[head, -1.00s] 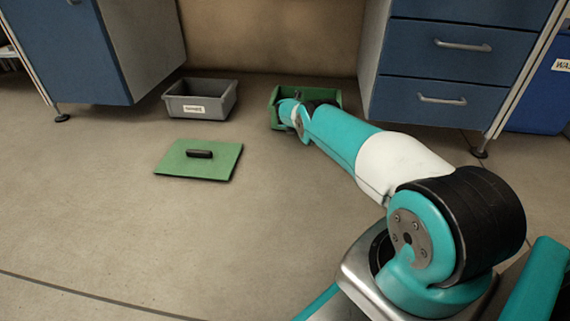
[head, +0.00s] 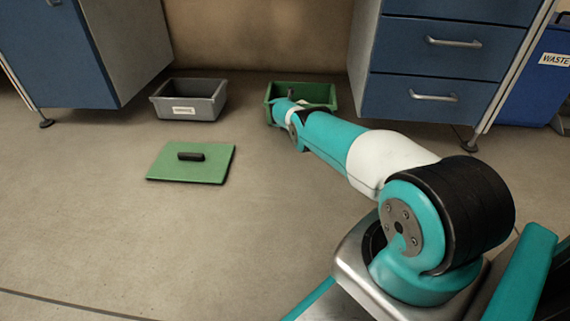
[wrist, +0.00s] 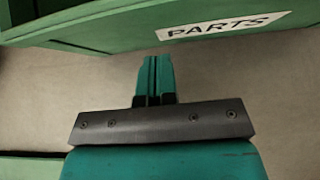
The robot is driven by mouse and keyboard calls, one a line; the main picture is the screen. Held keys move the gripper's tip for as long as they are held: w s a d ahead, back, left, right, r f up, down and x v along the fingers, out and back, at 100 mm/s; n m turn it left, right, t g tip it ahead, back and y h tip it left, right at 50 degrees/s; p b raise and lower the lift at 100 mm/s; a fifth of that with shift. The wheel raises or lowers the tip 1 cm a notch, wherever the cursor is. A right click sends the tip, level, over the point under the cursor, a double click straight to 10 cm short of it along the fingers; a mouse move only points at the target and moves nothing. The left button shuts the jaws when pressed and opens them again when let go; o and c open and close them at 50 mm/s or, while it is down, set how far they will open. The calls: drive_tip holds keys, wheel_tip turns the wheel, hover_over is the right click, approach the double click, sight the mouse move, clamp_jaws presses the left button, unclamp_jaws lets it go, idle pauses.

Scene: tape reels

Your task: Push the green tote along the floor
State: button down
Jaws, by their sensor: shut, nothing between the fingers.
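The green tote (head: 318,92) stands on the floor at the back, left of the drawer cabinet, partly hidden behind my arm in the head view. In the wrist view the tote's wall (wrist: 110,30) fills the top, with a white label reading "PARTS". My gripper (wrist: 155,62) is shut and empty in the wrist view, its fingertips pointing at the tote's wall, just under the label. I cannot tell whether they touch the wall. In the head view the fingers are hidden by the arm.
A grey tote (head: 190,100) stands left of the green one. A green lid (head: 192,170) with a black handle lies on the floor in front. Blue cabinets stand on the left (head: 50,60) and right (head: 440,65). A blue waste bin (head: 535,85) is far right. The front-left floor is clear.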

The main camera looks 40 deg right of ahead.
drive_tip(key=shift+s+a+r+p, duration=0.1)
drive_tip(key=shift+s+a+p, duration=0.35)
drive_tip(key=shift+p, duration=0.85)
drive_tip(key=shift+s, duration=0.1)
